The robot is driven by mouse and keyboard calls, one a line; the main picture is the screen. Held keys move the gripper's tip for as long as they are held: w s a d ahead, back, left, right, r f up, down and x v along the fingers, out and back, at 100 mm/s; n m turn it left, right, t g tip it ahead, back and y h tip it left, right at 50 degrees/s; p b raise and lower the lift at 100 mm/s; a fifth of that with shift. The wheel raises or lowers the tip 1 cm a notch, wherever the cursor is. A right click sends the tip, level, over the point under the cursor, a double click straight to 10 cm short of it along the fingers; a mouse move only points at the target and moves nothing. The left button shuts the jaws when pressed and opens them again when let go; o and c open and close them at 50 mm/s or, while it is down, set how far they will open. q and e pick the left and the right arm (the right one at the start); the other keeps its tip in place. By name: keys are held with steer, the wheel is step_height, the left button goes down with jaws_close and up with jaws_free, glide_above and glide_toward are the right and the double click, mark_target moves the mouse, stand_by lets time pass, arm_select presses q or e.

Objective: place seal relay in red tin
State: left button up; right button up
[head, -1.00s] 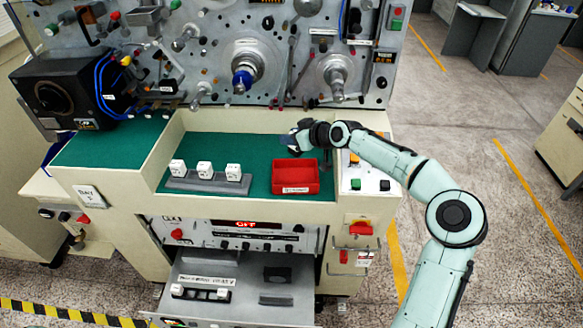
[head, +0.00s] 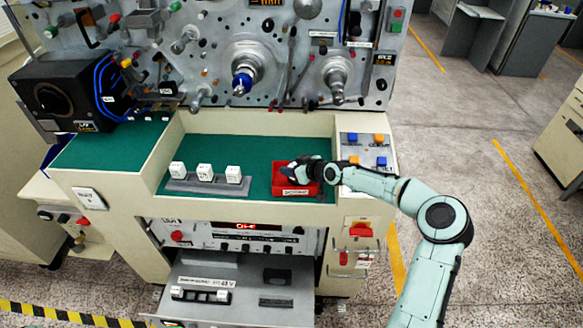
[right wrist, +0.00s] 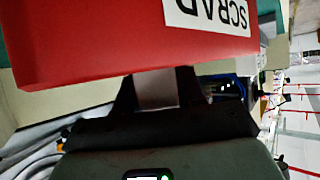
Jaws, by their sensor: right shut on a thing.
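The red tin (head: 277,188) stands on the green work surface at the right, with a white label on its front. In the right wrist view its red wall (right wrist: 80,45) fills the top, with the label reading SCRAP upside down. My right gripper (head: 291,173) is over and partly within the tin. In the right wrist view its fingers (right wrist: 156,85) are shut on a pale grey-white block (right wrist: 156,92), likely the seal relay; the tin wall hides their tips. My left gripper is not in view.
Three white cubes stand on a grey rack (head: 195,187) left of the tin. A control panel (head: 364,150) with coloured buttons lies right of it. The machine's upright plate with spindles (head: 243,70) rises behind. Green surface between rack and tin is clear.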

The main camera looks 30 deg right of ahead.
steer(key=shift+f, duration=0.2)
steer(key=o, duration=0.9)
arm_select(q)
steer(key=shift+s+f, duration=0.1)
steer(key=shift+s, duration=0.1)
arm_select(e)
steer(key=shift+s, duration=0.1)
steer(key=shift+r, duration=0.15)
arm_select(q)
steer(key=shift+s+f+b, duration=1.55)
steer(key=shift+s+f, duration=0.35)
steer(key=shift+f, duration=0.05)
arm_select(e)
steer(key=shift+v, duration=6)
steer(key=shift+a+r, duration=0.1)
